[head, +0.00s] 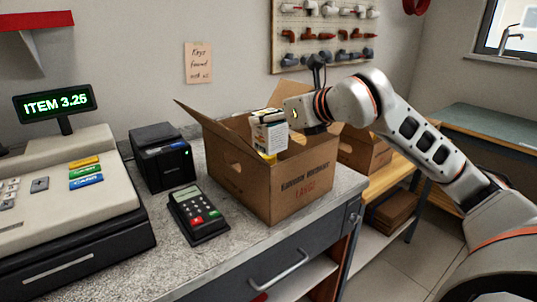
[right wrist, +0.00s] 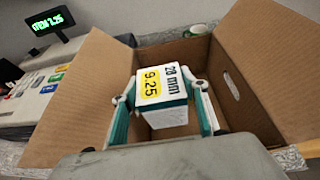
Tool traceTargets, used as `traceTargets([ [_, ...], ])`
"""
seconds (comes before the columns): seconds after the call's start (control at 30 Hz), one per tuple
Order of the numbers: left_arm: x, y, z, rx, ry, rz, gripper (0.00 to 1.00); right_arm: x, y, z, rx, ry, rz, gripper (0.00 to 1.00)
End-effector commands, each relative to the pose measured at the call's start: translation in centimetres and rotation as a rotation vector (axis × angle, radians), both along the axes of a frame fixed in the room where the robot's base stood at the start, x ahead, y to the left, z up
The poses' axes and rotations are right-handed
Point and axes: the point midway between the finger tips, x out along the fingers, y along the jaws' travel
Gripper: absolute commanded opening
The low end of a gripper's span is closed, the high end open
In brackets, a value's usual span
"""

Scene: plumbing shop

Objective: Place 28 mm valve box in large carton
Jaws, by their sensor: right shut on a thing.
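The valve box (right wrist: 162,92) is a small white and teal carton; its label reads "28 mm" and "9.25" in the right wrist view. In the head view the box (head: 269,136) shows over the large carton's opening. My right gripper (right wrist: 165,108) is shut on it, with a finger on each side. The large carton (head: 283,188) is brown, open-topped with its flaps spread, and marked "LARGE". In the right wrist view the carton (right wrist: 235,105) surrounds the box from above, and its visible floor is bare. My left gripper is not in view.
A card reader (head: 197,212) and a black printer (head: 162,157) stand left of the carton on the grey counter (head: 240,250). The till (head: 70,200) is at far left. Another brown carton (head: 366,152) sits behind on a wooden bench.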

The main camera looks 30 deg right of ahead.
Motion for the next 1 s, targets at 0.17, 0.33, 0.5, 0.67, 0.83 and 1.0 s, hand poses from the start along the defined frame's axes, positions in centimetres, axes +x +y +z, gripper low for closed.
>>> traceTargets([
  [0.17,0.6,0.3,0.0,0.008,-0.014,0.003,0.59,0.0,0.0,-3.6,-0.001,0.001,-0.001,0.08],
  [0.33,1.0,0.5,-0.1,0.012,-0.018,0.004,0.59,0.0,-0.1,-4.6,-0.001,-0.004,-0.001,0.08],
  [0.5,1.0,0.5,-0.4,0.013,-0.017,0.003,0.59,0.0,0.0,-6.6,-0.001,0.001,-0.001,0.08],
  [0.67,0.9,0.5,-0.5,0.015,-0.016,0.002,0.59,0.0,0.0,-8.3,-0.002,-0.003,0.0,0.08],
  [0.83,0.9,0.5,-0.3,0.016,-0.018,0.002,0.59,0.0,0.0,-8.3,-0.001,-0.007,0.0,0.08],
  [1.0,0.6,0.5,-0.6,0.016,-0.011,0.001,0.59,0.0,0.0,-8.4,-0.001,-0.006,0.0,0.08],
])
